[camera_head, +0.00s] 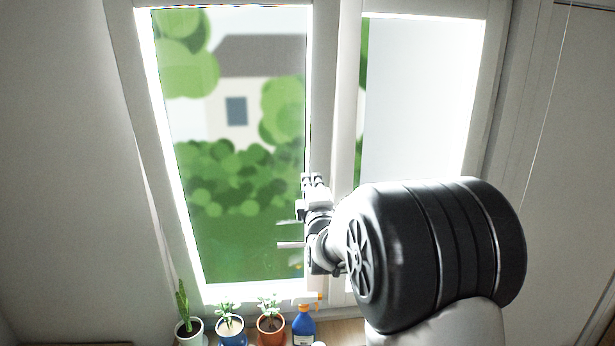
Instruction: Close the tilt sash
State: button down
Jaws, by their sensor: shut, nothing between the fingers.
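The window has two panes side by side. The left sash (323,90) holds a large pane with a view of a house and bushes. The right sash (489,80) holds a narrower pane, partly covered by my arm. I cannot tell from this view which one is tilted or how far. My arm hides the lower right of the window.
Below the window stand a cactus pot (189,328), a blue pot with a plant (231,331), a terracotta pot with a plant (270,329) and a blue spray bottle (303,328) with an orange head. A thin cord (543,110) hangs at the right. Grey walls flank the window.

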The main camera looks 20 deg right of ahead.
jog(key=shift+w+d, duration=0.1)
jog(key=shift+w, duration=0.45)
jog(key=shift+r, duration=0.1)
jog(key=shift+g, duration=0.7)
jog(key=p+x, duration=0.1)
jog(key=x, duration=0.2)
jog(key=p+x, duration=0.1)
jog(key=x, duration=0.2)
jog(key=r+p+x, duration=0.1)
jog(key=p+x, duration=0.1)
jog(key=shift+w, duration=0.4)
jog(key=shift+s+r, duration=0.1)
jog(key=shift+r, duration=0.25)
